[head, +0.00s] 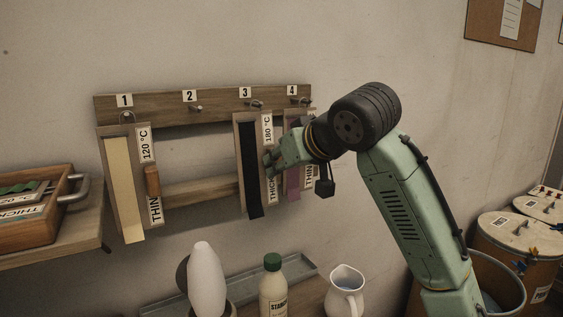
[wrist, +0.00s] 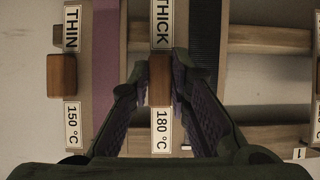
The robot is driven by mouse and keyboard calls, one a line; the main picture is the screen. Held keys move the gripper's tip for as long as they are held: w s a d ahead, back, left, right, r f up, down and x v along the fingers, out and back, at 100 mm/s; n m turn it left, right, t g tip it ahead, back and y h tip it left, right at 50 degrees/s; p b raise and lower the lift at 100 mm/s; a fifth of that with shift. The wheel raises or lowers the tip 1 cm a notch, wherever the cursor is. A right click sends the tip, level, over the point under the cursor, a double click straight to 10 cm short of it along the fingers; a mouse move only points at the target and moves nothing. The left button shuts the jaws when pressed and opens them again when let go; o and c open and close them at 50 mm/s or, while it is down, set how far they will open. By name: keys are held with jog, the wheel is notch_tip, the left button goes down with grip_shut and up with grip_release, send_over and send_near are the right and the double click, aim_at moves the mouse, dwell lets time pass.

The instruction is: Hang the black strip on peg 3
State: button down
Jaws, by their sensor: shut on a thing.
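The black strip (head: 250,168) is on a tan board labelled 180 °C and THICK, upright against the wooden rack (head: 215,105). The board's top is at peg 3 (head: 255,104); I cannot tell for certain whether its ring is over the peg. My gripper (head: 271,160) reaches in from the right. In the wrist view, my gripper (wrist: 160,90) has its fingers on both sides of the board's brown wooden handle (wrist: 160,75) and is shut on it. The black strip (wrist: 205,40) shows beside it there. The handle is hidden in the head view.
A yellow strip (head: 122,180) hangs at peg 1 and a purple strip (head: 292,170) at peg 4, close beside my gripper. Peg 2 (head: 196,108) is empty. A bottle (head: 273,290) and a white jug (head: 344,292) stand below.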

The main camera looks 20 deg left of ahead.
dwell(0.3)
jog(key=c, duration=1.4)
grip_release()
jog(key=shift+d, duration=0.1)
